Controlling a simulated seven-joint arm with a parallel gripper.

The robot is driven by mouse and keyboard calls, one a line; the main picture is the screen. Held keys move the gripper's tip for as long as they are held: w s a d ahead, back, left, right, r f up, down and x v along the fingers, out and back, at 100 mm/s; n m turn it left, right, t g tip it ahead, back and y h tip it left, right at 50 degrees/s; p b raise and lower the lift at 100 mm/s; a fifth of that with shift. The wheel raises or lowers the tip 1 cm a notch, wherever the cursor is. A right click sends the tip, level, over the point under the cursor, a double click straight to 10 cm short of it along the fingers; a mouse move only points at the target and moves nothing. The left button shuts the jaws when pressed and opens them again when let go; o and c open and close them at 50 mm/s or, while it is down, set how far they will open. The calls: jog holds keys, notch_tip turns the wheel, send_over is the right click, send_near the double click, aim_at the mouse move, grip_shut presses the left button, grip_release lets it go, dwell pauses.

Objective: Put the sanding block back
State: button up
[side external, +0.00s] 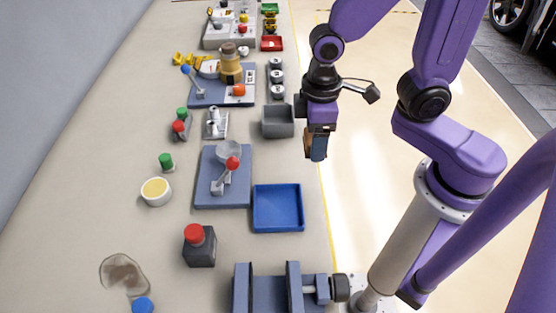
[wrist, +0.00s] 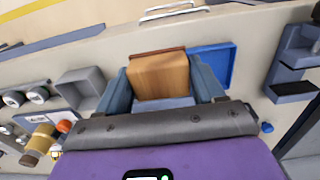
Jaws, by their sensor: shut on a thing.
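The sanding block (wrist: 160,75) is a brown, wood-coloured block with a darker edge. In the wrist view it sits between the two blue-grey fingers of my gripper (wrist: 161,84), which is shut on it. In the side view my gripper (side external: 317,148) points down, just right of the grey bin, near the yellow line along the bench's edge. Only a thin brown part of the block (side external: 308,143) shows there, mostly hidden by the fingers. It appears held clear of the bench.
The open grey bin (side external: 278,121) and the empty blue tray (side external: 278,208) are left of my gripper. A blue-grey vise (side external: 268,287) stands at the front. A blue plate with a red-knobbed lever (side external: 222,178) and a red-topped button box (side external: 199,245) are further left.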

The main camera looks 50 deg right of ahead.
send_over(278, 171)
jog(key=s, duration=0.1)
jog(key=f, duration=0.6)
jog(key=shift+d, duration=0.25)
jog(key=shift+w+a+f, duration=0.25)
jog(key=shift+w+f, duration=0.3)
jog(key=shift+f, duration=1.65)
jog(key=shift+f, duration=0.1)
jog(key=o, duration=0.7)
notch_tip(278, 171, up, 12)
jog(key=s+d+r+n, duration=0.1)
jog(key=s+d, duration=0.2)
jog(key=s, duration=0.3)
jog(key=s+d+r+n, duration=0.1)
jog(key=s+d, duration=0.2)
jog(key=s, duration=0.2)
jog(key=s+d+r+n, duration=0.1)
jog(key=s+d+r, duration=0.1)
jog(key=s, duration=0.4)
jog(key=shift+s+d+n, duration=0.15)
jog(key=shift+s+d, duration=0.05)
jog(key=shift+d, duration=0.25)
jog(key=shift+s+d+n, duration=0.15)
jog(key=shift+d, duration=0.3)
